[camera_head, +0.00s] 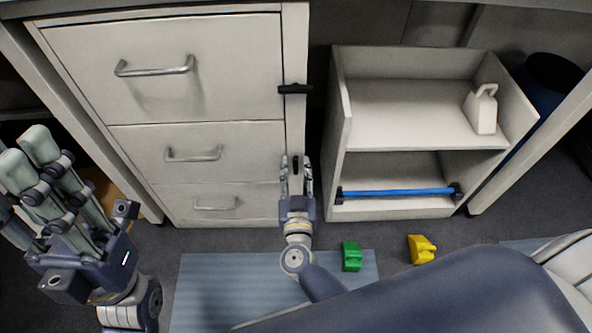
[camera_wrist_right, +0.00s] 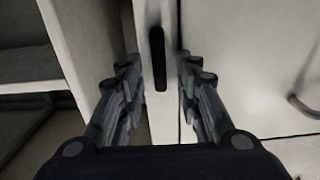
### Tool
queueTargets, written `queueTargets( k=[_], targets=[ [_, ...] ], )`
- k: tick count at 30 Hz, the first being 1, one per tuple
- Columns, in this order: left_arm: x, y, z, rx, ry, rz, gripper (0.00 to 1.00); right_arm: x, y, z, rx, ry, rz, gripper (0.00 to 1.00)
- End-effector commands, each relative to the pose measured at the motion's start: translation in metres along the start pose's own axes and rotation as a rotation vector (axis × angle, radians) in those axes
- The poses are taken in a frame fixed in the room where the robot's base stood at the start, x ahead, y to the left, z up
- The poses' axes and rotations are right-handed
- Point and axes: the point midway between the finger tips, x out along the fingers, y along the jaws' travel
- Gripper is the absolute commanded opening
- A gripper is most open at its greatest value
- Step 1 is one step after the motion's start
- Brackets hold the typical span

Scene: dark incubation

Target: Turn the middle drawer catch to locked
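The middle drawer catch (camera_head: 295,164) is a small dark bar on the right post of the drawer unit, beside the middle drawer (camera_head: 242,148). In the right wrist view the catch (camera_wrist_right: 158,58) stands upright, along the post. My right gripper (camera_head: 297,174) is open, with its fingers on either side of the catch. In the wrist view gaps show between the catch and the fingers of my right gripper (camera_wrist_right: 157,85). My left gripper (camera_head: 27,155) is raised at the left, empty, and its fingers look apart.
The top catch (camera_head: 295,89) lies crosswise, above the middle one. Drawer handles (camera_head: 194,154) stick out. An open shelf (camera_head: 400,165) with a white jug (camera_head: 482,110) and blue bar (camera_head: 395,192) stands at right. Green (camera_head: 351,256) and yellow (camera_head: 421,249) objects lie on the floor.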

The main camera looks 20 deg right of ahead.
Motion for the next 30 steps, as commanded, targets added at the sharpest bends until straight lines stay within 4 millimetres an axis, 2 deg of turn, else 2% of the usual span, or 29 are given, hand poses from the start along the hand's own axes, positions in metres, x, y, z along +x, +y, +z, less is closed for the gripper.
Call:
queueTargets(
  k=[3,8,17,24,30],
  targets=[
    [0.0,0.0,0.0,0.0,0.0,0.0,0.32,0.0,0.0,0.0,0.0,0.0,0.0,0.32],
    [0.0,0.0,0.0,0.0,-0.001,0.0,0.32,0.0,0.0,0.0,0.0,0.0,0.0,0.0],
    [0.001,0.0,0.0,-0.001,-0.002,0.0,0.32,-0.001,0.0,0.0,0.006,0.0,0.0,0.0],
    [0.007,0.0,0.0,0.0,-0.005,0.0,0.32,-0.001,0.001,-0.001,0.082,-0.002,0.0,0.0],
    [0.008,-0.004,0.043,0.015,-0.218,-0.004,0.32,-0.001,0.003,-0.002,0.225,-0.002,0.001,0.0]
  ],
)
